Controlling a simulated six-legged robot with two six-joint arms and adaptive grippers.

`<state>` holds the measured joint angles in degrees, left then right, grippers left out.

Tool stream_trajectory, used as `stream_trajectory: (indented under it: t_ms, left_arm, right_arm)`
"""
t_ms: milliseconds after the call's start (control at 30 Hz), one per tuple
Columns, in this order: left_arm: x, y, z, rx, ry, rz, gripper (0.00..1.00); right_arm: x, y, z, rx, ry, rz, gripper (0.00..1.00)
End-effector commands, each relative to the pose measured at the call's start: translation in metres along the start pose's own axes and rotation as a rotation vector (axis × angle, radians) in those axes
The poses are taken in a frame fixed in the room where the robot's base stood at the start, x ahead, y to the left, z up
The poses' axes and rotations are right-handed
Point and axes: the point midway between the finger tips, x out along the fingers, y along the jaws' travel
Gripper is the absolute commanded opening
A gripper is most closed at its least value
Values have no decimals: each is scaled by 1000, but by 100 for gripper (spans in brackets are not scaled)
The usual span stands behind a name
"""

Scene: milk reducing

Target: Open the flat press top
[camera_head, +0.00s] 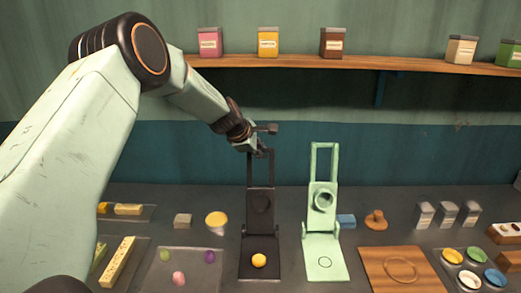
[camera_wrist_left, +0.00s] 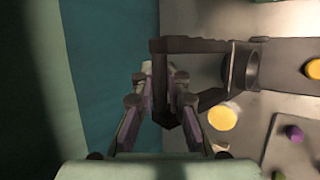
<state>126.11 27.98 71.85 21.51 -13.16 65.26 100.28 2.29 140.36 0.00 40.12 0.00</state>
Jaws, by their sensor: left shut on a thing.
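The dark press (camera_head: 260,187) stands in the middle of the counter in the head view. Its top is raised upright on the hinge, and a yellow ball (camera_head: 259,260) rests on its base plate. My left gripper (camera_head: 262,150) is at the upper end of the raised top, shut on the dark handle frame. In the left wrist view the gripper (camera_wrist_left: 162,85) has the handle (camera_wrist_left: 190,45) between its fingers. A light green press (camera_head: 323,197) stands to the right, also with its top upright. My right gripper is not in view.
Left of the dark press is a tray (camera_head: 163,278) with coloured balls. A wooden board (camera_head: 375,276) lies right of the green press. Paint cups (camera_head: 452,256) stand at the far right. A wall shelf (camera_head: 400,64) with small boxes runs behind.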

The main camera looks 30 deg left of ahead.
Motion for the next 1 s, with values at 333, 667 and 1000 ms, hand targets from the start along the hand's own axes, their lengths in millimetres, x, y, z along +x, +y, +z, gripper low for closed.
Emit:
stream_trajectory:
  t_ms: [333,667,1000]
  left_arm:
    - [-3,6,1,-1,-1,16,0]
    - [-2,6,1,-1,-1,13,22]
    - [0,4,0,-1,0,7,36]
  right_arm:
    - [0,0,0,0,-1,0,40]
    - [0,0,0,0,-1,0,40]
    - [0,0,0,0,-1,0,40]
